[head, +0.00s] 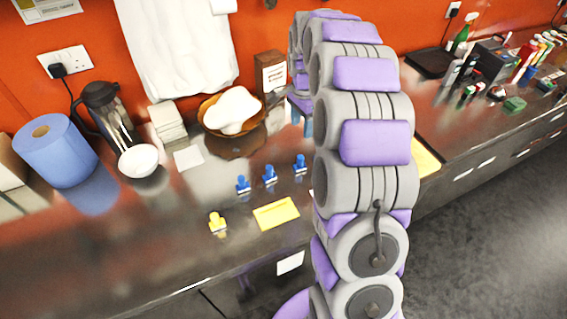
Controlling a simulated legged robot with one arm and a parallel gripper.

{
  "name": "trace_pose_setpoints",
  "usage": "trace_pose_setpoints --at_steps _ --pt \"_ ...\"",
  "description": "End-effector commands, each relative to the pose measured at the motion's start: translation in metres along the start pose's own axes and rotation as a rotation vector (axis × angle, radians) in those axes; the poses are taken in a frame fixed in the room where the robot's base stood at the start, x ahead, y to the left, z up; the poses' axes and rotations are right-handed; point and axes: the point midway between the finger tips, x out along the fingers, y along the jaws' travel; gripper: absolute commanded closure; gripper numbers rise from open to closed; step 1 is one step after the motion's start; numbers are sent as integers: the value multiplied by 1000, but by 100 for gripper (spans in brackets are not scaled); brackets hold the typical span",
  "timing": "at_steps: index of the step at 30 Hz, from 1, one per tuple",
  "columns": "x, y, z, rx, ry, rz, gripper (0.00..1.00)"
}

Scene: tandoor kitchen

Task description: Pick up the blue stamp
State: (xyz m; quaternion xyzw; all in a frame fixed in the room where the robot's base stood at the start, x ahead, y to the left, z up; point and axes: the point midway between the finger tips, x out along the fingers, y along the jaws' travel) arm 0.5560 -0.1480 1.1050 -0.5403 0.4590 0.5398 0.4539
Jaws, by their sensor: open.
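Three blue stamps stand upright in a slanting row on the dark shiny counter: a left one (243,185), a middle one (270,175) and a right one (300,164). A yellow stamp (217,223) stands nearer, to their left. My purple and grey arm rises over the counter to the right of the blue stamps. Its far end bends down behind its own links, and I cannot make out the gripper's fingers. Nothing is seen touching the stamps.
A yellow card (276,213) lies just in front of the blue stamps. Behind them are a bowl with white cloth (232,112), a white bowl (138,160), a dark jug (108,112) and a blue paper roll (55,150). The counter front (150,270) is mostly clear.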

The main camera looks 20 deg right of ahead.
Motion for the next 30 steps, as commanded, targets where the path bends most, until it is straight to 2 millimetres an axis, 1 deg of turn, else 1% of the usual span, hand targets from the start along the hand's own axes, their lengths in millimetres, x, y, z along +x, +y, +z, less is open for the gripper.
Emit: trace_pose_setpoints --at_steps 1,3,8,14,19,24,27,30 --pt "2 -2 -7 22 0 -2 44" --pt "4 -4 -14 41 -1 -4 44" --pt "16 -5 -20 49 -5 -5 44" --pt "48 -6 -12 47 0 0 44" --pt "82 -7 -5 46 6 2 44" --pt "113 -7 -8 45 4 -1 44" --pt "124 -7 -11 46 1 -2 44" --pt "130 -7 -15 46 -2 -4 44"
